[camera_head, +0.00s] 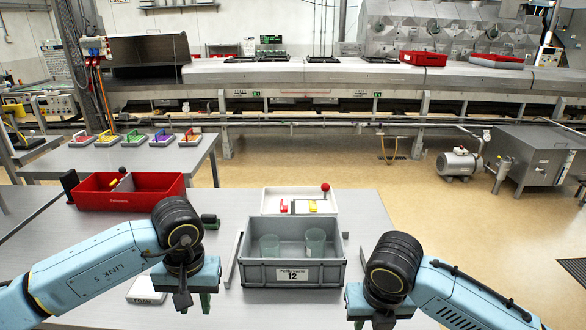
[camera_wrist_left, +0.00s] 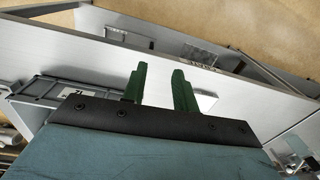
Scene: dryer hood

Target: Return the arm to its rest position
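My left arm (camera_head: 95,265) comes in from the left, its black wrist joint beside the grey bin. My left gripper (camera_head: 193,300) points down over the front left of the table. In the left wrist view its two green fingers (camera_wrist_left: 158,88) stand apart with nothing between them. My right arm (camera_head: 465,300) comes in from the right. My right gripper (camera_head: 371,322) is at the bottom edge, right of the bin; its fingertips are cut off. A grey bin (camera_head: 292,273) labelled 12 holds two clear beakers (camera_head: 315,242) between the arms.
A red divided box (camera_head: 125,198) stands behind my left arm. A white tray (camera_head: 270,198) with a red knob is behind the bin. A white labelled block (camera_head: 146,291) lies near my left gripper. Colored-handled items rest on a rear left table (camera_head: 120,160).

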